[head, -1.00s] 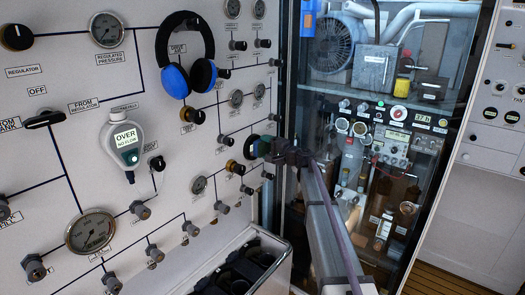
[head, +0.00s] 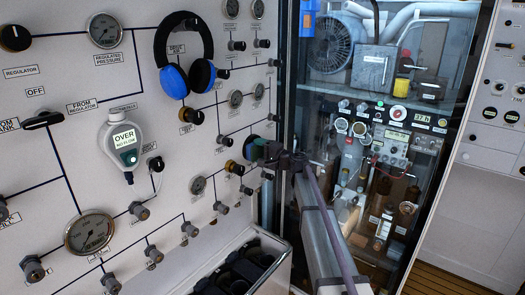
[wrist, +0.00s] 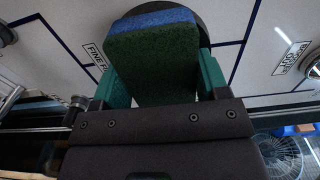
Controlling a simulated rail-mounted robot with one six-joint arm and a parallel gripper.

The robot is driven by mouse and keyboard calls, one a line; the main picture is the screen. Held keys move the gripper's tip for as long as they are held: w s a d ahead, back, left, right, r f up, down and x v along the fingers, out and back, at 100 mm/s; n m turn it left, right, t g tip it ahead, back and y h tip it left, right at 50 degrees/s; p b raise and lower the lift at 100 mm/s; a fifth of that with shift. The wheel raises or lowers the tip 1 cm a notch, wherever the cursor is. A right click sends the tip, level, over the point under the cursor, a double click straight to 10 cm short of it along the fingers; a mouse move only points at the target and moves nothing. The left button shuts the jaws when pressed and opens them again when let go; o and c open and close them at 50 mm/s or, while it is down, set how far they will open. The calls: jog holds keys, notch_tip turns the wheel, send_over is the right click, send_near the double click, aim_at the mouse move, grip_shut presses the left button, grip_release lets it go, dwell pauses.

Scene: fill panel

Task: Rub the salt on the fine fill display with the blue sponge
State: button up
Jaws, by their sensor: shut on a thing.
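The blue sponge (wrist: 150,20) is between the teal fingers of my gripper (wrist: 158,78) in the wrist view. Its dark green face is towards the camera, and its blue layer shows along the far edge. My gripper is shut on it. Behind the sponge is a dark round fitting (wrist: 202,28) on the white panel, beside a label starting "FINE F"; this looks like the fine fill display. The sponge hides most of its face. Contact between them cannot be told. In the head view my gripper (head: 268,152) is at the panel's right part. No salt can be made out.
Blue headphones (head: 172,80) hang on the panel above. Knobs and gauges surround the gripper. A grey bin (head: 268,238) with dark contents is below. A glass-fronted cabinet (head: 370,140) of equipment is to the right.

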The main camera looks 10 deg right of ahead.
aim_at(255, 154)
jog(key=s+a, duration=0.2)
jog(key=shift+s+a, duration=0.1)
jog(key=shift+a, duration=0.2)
jog(key=shift+d, duration=0.1)
jog(key=shift+v, duration=2.95)
jog(key=v, duration=0.3)
jog(key=shift+d, duration=0.1)
jog(key=shift+x, duration=3.55)
